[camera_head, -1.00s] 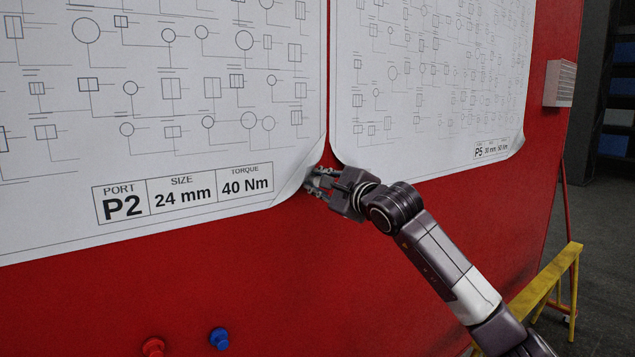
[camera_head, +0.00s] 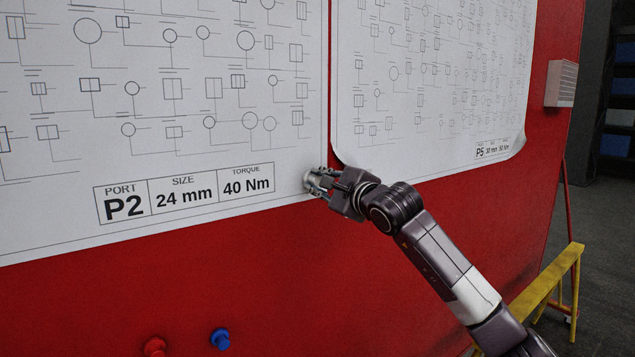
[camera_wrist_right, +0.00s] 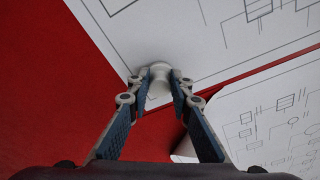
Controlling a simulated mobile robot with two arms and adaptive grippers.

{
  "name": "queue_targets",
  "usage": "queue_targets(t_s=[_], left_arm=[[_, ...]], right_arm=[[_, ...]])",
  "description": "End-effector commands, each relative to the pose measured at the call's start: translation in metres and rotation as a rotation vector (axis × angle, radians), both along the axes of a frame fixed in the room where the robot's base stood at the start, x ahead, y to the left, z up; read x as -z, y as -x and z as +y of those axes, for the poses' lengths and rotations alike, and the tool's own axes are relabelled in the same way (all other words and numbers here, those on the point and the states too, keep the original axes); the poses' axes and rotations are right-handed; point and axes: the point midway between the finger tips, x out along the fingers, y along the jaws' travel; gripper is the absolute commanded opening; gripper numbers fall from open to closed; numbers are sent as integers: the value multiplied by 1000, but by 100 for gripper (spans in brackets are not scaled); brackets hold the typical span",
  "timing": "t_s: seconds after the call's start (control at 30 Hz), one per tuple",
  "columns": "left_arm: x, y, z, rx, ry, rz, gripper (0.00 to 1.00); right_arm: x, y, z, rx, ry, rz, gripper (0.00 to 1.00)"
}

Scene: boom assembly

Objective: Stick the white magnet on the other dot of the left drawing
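The left drawing (camera_head: 150,228), marked P2, hangs on the red board with its lower right corner lying flat. The white magnet (camera_head: 312,182) sits at that corner. It also shows in the right wrist view (camera_wrist_right: 160,70), between my fingertips and against the corner of the paper. My right gripper (camera_head: 318,184) is shut on the magnet, with a finger on each side, as the right wrist view also shows (camera_wrist_right: 160,88). The dot under the magnet is hidden. My left gripper is out of view.
The right drawing (camera_head: 430,155), marked P5, hangs close beside, with its lower corners curled. A red knob (camera_head: 154,346) and a blue knob (camera_head: 220,339) are on the lower board. A yellow stand (camera_head: 545,288) is at the right. The red board below the left drawing is otherwise clear.

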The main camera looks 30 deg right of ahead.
Motion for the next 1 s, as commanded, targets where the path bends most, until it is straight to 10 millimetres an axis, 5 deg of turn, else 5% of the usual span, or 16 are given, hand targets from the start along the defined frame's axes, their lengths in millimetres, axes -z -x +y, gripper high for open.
queue_targets(t_s=[0.2, 0.57, 1.0], left_arm=[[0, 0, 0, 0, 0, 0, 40], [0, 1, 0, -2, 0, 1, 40], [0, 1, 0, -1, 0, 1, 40]], right_arm=[[0, 0, 0, 0, 0, 0, 40], [0, 5, -1, 2, 1, 1, 40], [-2, 83, 1, 2, 5, 2, 40]])
